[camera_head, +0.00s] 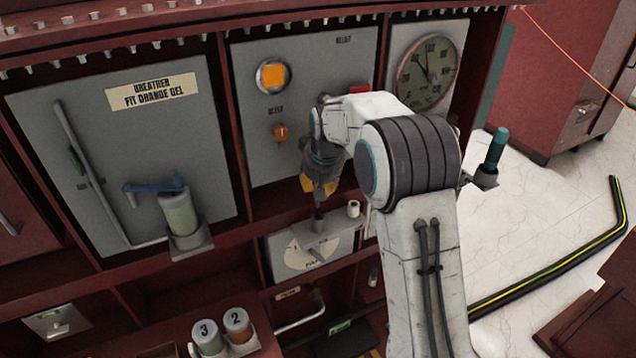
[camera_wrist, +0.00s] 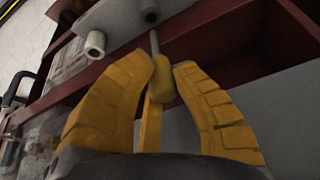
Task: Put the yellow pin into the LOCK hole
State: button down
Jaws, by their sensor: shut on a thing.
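My gripper (camera_head: 319,187) has yellow fingers and points down in front of the grey panel. In the wrist view, my gripper (camera_wrist: 166,72) is shut on the yellow pin (camera_wrist: 163,82), with its thin grey rod (camera_wrist: 155,42) sticking out past the fingertips. The rod's end is close to a grey tube (camera_wrist: 149,10); I cannot tell whether it touches or enters it. In the head view the grey tube (camera_head: 318,223) stands on the dial box below my gripper. A white tube (camera_head: 353,209) stands to its right. No LOCK label is readable.
The dial box (camera_head: 290,262) sits on a red shelf edge. Cups marked 3 (camera_head: 207,337) and 2 (camera_head: 237,325) stand at the front.

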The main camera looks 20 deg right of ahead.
aim_at(318, 206)
jog(key=shift+f+b, duration=0.35)
jog(key=shift+f, duration=0.5)
jog(key=shift+f+b, duration=2.35)
jog(key=shift+f, duration=0.45)
dwell(0.3)
jog(key=c, duration=1.1)
grip_release()
jog(key=shift+r, duration=0.1)
jog(key=v, duration=1.2)
